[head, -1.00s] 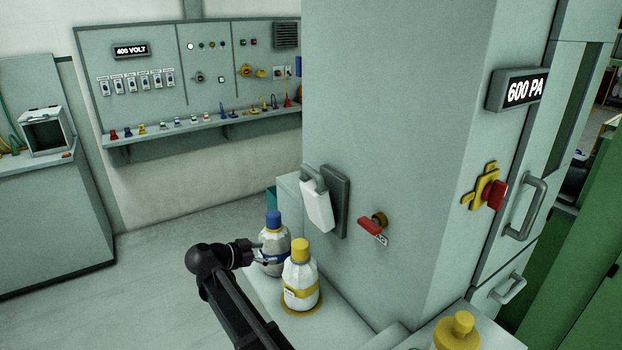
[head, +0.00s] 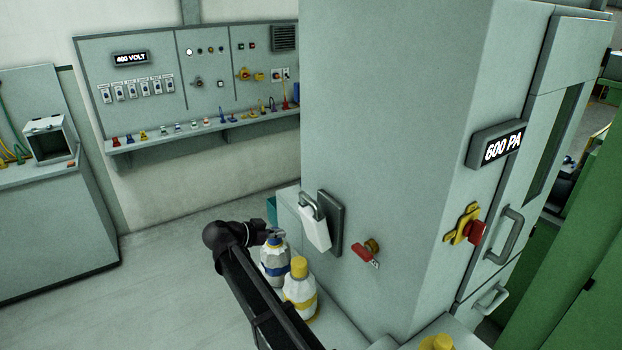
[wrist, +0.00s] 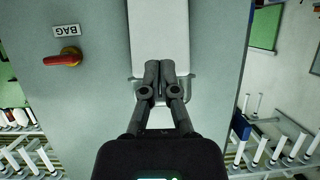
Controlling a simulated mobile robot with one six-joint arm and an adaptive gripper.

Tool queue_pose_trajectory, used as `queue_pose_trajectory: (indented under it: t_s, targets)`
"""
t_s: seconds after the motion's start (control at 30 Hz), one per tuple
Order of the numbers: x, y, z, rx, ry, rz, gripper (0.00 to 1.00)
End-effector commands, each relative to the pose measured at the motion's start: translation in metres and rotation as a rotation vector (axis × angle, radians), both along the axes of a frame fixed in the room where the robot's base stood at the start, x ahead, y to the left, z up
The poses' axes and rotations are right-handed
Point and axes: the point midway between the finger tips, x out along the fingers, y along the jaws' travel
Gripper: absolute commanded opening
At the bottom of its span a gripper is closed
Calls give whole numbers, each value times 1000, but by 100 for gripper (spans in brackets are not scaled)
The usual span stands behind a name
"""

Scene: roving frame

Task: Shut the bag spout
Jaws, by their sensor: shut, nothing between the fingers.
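The bag spout's red handle (head: 362,252) sits on a yellow-brown hub on the grey cabinet's (head: 400,120) side face, pointing down to the right. The wrist view shows the red handle (wrist: 62,60) lying level beside an upside-down BAG label (wrist: 66,31). My gripper (head: 277,236) is left of the handle, above the bottles. In the wrist view my gripper (wrist: 167,68) is shut and empty, its fingertips overlapping the lower end of a white hinged piece (wrist: 160,25). I cannot tell whether they touch it.
The white hinged piece (head: 314,232) on a dark plate is between my gripper and the red handle. A blue-banded bottle (head: 274,262) and a yellow-capped bottle (head: 300,290) stand below. A red knob (head: 470,232) is around the corner. Floor at left is clear.

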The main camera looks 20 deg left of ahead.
Motion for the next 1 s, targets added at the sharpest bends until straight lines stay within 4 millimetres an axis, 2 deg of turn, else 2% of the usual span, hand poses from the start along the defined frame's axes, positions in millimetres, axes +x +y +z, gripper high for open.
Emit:
queue_pose_trajectory:
  t_s: [0.03,0.6,0.8,1.0]
  targets:
    - [3,-2,19,2,3,-3,0]
    - [33,-24,116,17,23,-29,0]
    - [42,-31,144,22,29,-38,0]
    - [46,-35,155,25,32,-42,0]
